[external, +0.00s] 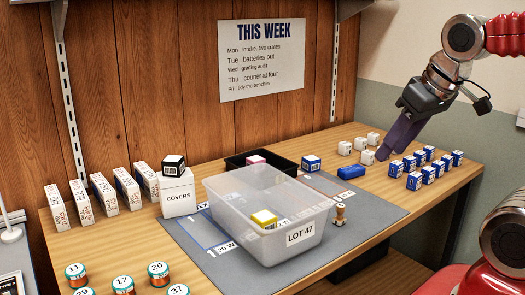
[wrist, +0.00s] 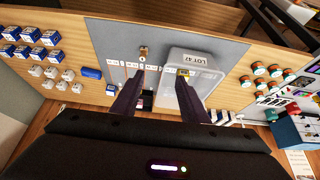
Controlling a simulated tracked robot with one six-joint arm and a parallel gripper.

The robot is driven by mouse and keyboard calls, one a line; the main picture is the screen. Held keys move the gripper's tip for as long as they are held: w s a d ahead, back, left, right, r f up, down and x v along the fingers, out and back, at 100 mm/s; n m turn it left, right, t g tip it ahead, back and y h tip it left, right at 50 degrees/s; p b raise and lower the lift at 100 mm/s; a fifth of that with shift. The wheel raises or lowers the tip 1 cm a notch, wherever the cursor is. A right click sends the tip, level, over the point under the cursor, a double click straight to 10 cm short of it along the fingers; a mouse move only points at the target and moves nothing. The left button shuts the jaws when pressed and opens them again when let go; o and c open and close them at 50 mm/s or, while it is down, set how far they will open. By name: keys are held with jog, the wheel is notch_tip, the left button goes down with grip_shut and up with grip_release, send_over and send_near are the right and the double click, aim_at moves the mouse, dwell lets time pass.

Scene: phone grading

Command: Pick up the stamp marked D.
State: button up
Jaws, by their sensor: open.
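A wooden-handled stamp (external: 340,215) stands upright on the grey mat, just right of the clear bin. It also shows in the wrist view (wrist: 143,52), beyond the fingertips and nearer the left one. Any letter on it is too small to read, and I see no other stamp for sure. My gripper (external: 383,154) hangs above the right part of the table, near the white cubes. In the wrist view my gripper's (wrist: 159,76) dark purple fingers are spread wide apart, with nothing held between them.
The clear bin (external: 300,236) labelled LOT 47 holds a yellow box (external: 264,218). Several blue boxes (external: 428,174) and white cubes (external: 367,157) stand at right, with a blue block (external: 351,172) nearby. A black tray (external: 234,164) is behind the bin. The mat (external: 383,211) is bare right of the stamp.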

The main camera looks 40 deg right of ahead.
jog(key=d+f+m+g+y, duration=0.3)
jog(key=d+f+m, duration=0.3)
jog(key=f, duration=0.4)
jog(key=d+f+m+g+y, duration=0.2)
jog(key=d+f+m+y, duration=0.15)
jog(key=f+m, duration=0.5)
jog(key=w+d+f+m+t+y, duration=0.1)
jog(key=w+m+t, duration=0.1)
jog(key=w+m, duration=0.1)
jog(key=w+d+m+t+y, duration=0.1)
jog(key=w+m+t, duration=0.2)
jog(key=w+m, duration=0.1)
jog(key=w+d+f+m+t+y, duration=0.1)
jog(key=w+m+t, duration=0.2)
jog(key=w+m, duration=0.1)
jog(key=shift+w+d+f+m+y, duration=0.15)
jog(key=shift+d+f+m+y, duration=0.1)
jog(key=shift+f+y, duration=0.1)
jog(key=shift+w+r, duration=0.1)
jog(key=shift+r, duration=0.15)
jog(key=shift+a, duration=0.1)
